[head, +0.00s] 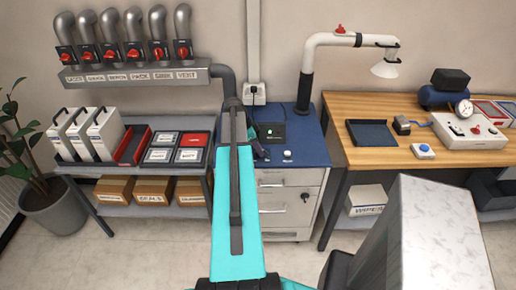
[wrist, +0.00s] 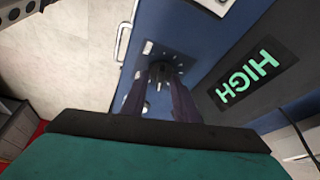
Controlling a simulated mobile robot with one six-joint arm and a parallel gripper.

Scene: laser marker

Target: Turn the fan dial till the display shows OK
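The fan dial (wrist: 158,72) is a small dark knob with white marks around it, on a blue panel in the wrist view. The display (wrist: 247,77) beside it is black and reads HIGH in green letters. In the head view the display (head: 270,132) is small and its text cannot be read. My gripper (wrist: 161,78) points at the dial, its two dark fingers apart with their tips at either side of the knob. Whether they touch it cannot be told. In the head view my arm and gripper hide the dial.
The blue-topped cabinet (head: 310,150) stands between a grey shelf unit (head: 188,122) on the left and a wooden bench (head: 385,105) on the right. A dark cable (wrist: 295,110) runs near the display.

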